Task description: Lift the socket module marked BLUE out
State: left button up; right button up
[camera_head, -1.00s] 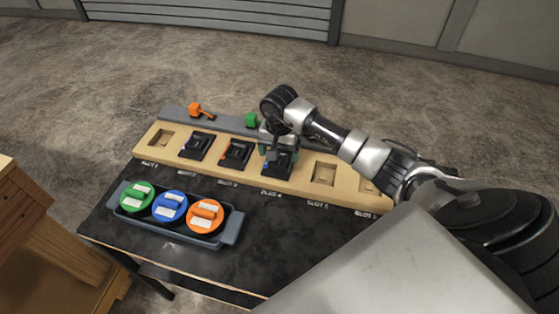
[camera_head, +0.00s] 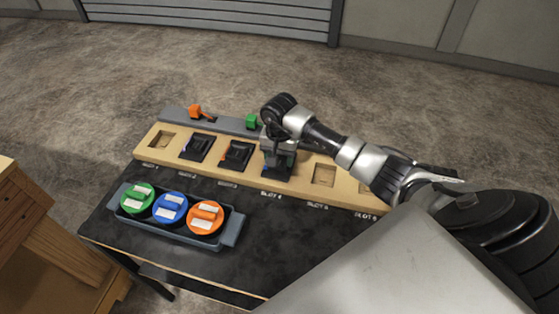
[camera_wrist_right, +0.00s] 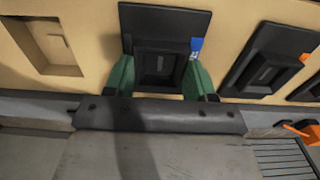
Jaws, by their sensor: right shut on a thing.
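The socket module with a blue tag (camera_wrist_right: 168,25) is a black square plate with a raised block. It sits in slot 4 of the tan console (camera_head: 345,190), partly hidden by my gripper in the head view. My right gripper (camera_wrist_right: 160,78) is shut on its raised block, with one green finger on each side. In the head view my right gripper (camera_head: 278,160) points down over slot 4. I cannot see a clear gap under the plate. My left gripper is not in view.
Black modules stand in slot 2 (camera_head: 196,148) and slot 3 (camera_head: 235,153); the latter has an orange tag. Slot 1 (camera_head: 163,140) and slot 5 (camera_head: 324,175) are empty. A grey tray (camera_head: 232,228) holds green, blue and orange round pieces. The dark tabletop (camera_head: 275,235) beside it is clear.

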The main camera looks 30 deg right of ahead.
aim_at(280, 163)
jog(key=shift+w+r, duration=0.1)
jog(key=shift+r, duration=0.4)
notch_tip(280, 163, up, 2)
jog(key=shift+r+b, duration=0.25)
jog(key=shift+b, duration=0.35)
jog(key=s+d+r, duration=0.5)
jog(key=s+r, duration=0.5)
jog(key=r, duration=0.1)
jog(key=shift+s+r, duration=0.3)
